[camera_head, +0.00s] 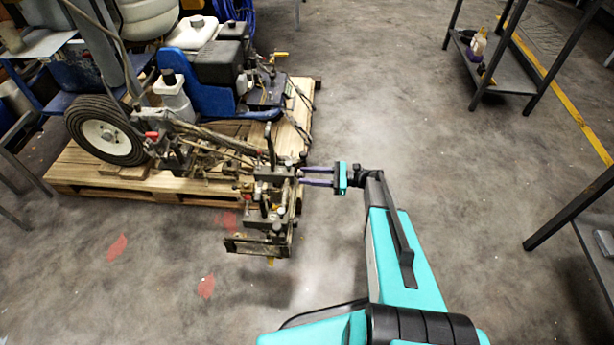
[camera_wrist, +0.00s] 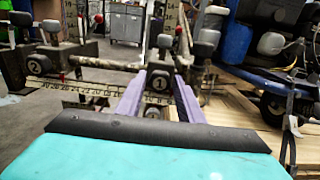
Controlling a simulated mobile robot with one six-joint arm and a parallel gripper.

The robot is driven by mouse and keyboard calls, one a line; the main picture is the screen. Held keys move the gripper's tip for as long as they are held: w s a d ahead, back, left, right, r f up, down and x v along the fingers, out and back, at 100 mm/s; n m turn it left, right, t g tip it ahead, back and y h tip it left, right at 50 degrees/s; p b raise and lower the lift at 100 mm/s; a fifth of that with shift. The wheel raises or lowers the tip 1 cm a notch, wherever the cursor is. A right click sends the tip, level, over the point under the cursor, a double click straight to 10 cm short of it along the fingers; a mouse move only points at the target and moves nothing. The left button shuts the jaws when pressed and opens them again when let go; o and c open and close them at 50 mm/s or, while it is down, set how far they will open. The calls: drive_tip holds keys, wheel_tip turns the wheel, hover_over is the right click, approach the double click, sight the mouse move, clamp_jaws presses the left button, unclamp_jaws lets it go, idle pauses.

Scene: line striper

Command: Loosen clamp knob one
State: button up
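The clamp block marked 1 (camera_wrist: 158,82) is in the middle of the wrist view, with a grey knob (camera_wrist: 165,42) standing above it. A dark round part (camera_wrist: 153,112) shows below the block, between my fingers. My gripper (camera_wrist: 160,88) has its two purple fingers apart, pointing at block 1 from either side of it. I see no clear contact. In the head view my gripper (camera_head: 304,176) reaches the right side of the striper's clamp assembly (camera_head: 270,176); the fingers are parted there too. The exact contact at the fingertips is hidden.
A second numbered clamp (camera_wrist: 36,66) stands to the left along a marked ruler bar (camera_wrist: 85,88). The striper rests on a wooden pallet (camera_head: 170,190). A metal shelf (camera_head: 500,75) stands at upper right. The floor right of my gripper is clear.

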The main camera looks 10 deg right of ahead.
drive_tip(key=shift+w+a, duration=0.1)
drive_tip(key=shift+a, duration=0.15)
drive_tip(key=shift+c, duration=0.3)
drive_tip(key=c, duration=0.7)
drive_tip(key=shift+o, duration=0.2)
